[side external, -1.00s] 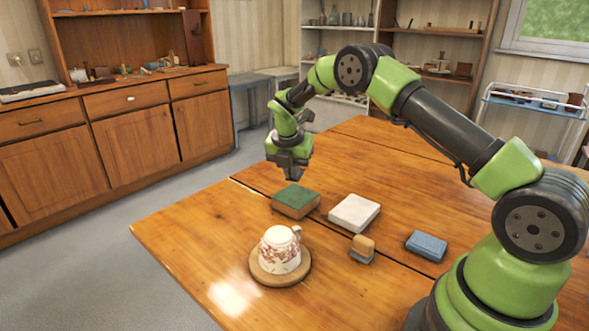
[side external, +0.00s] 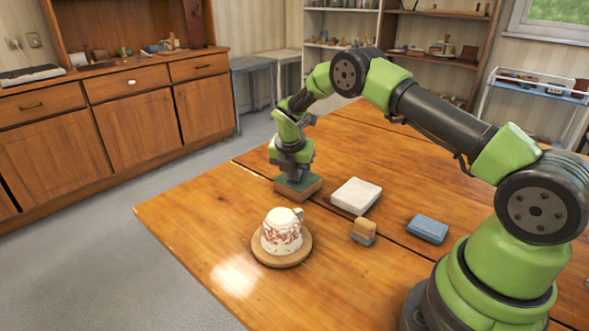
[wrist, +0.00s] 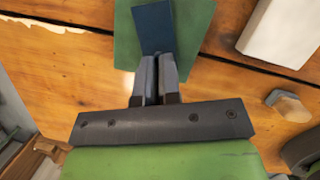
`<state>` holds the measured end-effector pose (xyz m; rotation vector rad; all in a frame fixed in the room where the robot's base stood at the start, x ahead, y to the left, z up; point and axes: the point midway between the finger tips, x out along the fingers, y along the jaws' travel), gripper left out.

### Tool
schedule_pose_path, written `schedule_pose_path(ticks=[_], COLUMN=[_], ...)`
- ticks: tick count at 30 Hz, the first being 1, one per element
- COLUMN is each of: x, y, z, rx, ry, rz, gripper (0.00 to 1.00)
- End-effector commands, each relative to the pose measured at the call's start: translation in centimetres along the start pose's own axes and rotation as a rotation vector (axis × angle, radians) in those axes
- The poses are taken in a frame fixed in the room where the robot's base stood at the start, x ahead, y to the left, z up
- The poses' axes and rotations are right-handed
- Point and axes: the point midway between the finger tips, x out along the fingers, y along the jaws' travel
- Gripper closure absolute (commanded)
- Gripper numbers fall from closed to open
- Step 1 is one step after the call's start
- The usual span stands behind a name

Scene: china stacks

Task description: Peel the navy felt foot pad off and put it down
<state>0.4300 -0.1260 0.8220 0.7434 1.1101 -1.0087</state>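The navy felt foot pad (wrist: 153,28) is a small dark blue rectangle in the wrist view, reaching out past my fingertips over a green-topped block (wrist: 195,25). My gripper (wrist: 156,62) has its fingers nearly together at the pad's near edge and looks shut on it. In the side view my gripper (side external: 296,175) is low over the green-topped block (side external: 297,190) and hides the pad. I cannot tell whether the pad touches the green top. A white cup with a red pattern (side external: 282,232) stands upside down on a round wooden board (side external: 262,256).
A white block (side external: 356,195) lies just right of the green-topped block. A small wooden-backed block (side external: 363,231) and a blue block (side external: 428,229) lie further right. The table front left of the cup is clear.

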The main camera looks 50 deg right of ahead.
Motion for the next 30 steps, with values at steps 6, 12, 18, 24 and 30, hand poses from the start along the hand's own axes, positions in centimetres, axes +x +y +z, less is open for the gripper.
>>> schedule_pose_path(ticks=[6,12,18,24,30], x=[0.02,0.20,0.44,0.58,0.57], y=[-0.01,-0.02,-0.03,-0.02,-0.02], z=[-0.01,-0.07,-0.15,-0.19,-0.19], rx=[0.000,0.000,0.000,0.000,0.000], ry=[0.000,0.001,0.001,0.001,0.001], rz=[-0.001,-0.001,-0.001,-0.001,-0.001], gripper=[1.00,1.00,1.00,0.84,0.66])
